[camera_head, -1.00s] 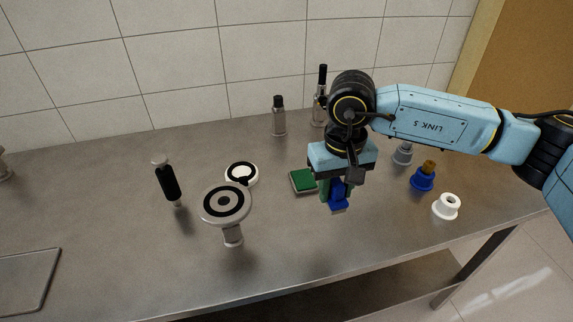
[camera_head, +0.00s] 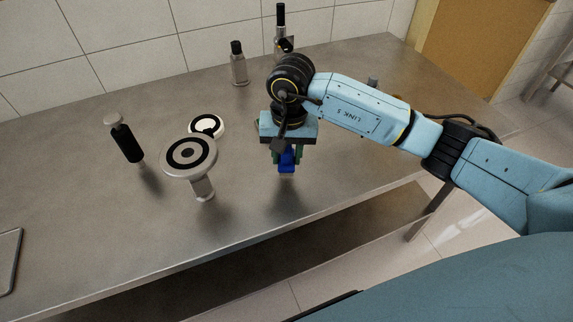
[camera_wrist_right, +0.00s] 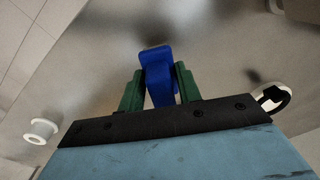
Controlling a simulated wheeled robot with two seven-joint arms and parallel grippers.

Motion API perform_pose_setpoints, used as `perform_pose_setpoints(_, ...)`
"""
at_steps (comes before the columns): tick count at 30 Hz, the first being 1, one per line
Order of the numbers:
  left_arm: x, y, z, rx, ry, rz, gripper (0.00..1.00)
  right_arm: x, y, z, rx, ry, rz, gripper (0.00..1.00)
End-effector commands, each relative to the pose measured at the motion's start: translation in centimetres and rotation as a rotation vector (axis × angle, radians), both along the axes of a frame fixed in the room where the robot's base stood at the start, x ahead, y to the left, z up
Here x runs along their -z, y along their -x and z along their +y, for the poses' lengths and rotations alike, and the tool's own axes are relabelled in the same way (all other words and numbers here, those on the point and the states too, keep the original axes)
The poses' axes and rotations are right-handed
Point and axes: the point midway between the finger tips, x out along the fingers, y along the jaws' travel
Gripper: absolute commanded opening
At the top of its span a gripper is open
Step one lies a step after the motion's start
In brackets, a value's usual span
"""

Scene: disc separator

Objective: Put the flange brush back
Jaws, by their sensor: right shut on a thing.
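My right gripper (camera_head: 287,158) is shut on a blue piece (camera_head: 287,166), which I take to be the flange brush. In the right wrist view the blue piece (camera_wrist_right: 157,75) stands out between the green fingers (camera_wrist_right: 158,92). No bristles can be made out on it. It hangs above the steel table (camera_head: 245,215), with a shadow below it. A white flanged ring shows in the right wrist view (camera_wrist_right: 41,131); my arm hides its place in the head view. My left gripper is not in view.
Left of the gripper stand a round-topped grey stand (camera_head: 203,187), a white-and-black disc (camera_head: 207,125) and a black-handled tool (camera_head: 127,143). Bottles (camera_head: 238,65) stand at the back by the tiled wall. The table's front strip is clear.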

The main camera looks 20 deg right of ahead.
Motion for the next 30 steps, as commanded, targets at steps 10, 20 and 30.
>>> perform_pose_setpoints(10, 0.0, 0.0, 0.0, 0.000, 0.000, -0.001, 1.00, 3.8, 0.0, 0.1, -0.002, -0.001, 0.000, 0.00)
perform_pose_setpoints(20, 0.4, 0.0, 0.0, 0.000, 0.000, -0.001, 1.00, 4.1, 0.0, 0.0, -0.003, 0.000, -0.002, 0.00)
perform_pose_setpoints(30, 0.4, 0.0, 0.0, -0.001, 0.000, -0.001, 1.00, 4.1, 0.0, 0.0, -0.002, 0.000, -0.001, 0.56)
